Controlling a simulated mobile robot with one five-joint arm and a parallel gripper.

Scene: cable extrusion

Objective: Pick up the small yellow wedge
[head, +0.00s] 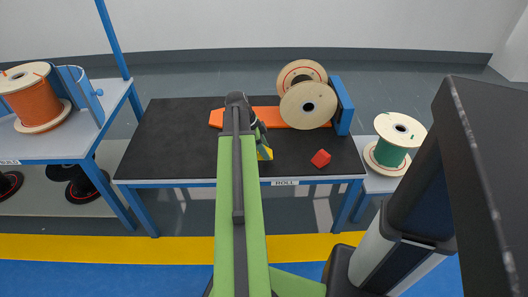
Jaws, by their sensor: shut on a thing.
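The small yellow wedge (265,153) is just right of the end of my green arm, over the black table top near its front edge. My gripper (262,141) is shut on the wedge, with the dark wrist beside it. Part of the gripper is hidden behind the arm. I cannot tell whether the wedge still touches the table.
A spool (307,105) on an orange base stands behind, beside a blue post (342,104). Side tables hold an orange spool (35,98) and a green spool (393,145).

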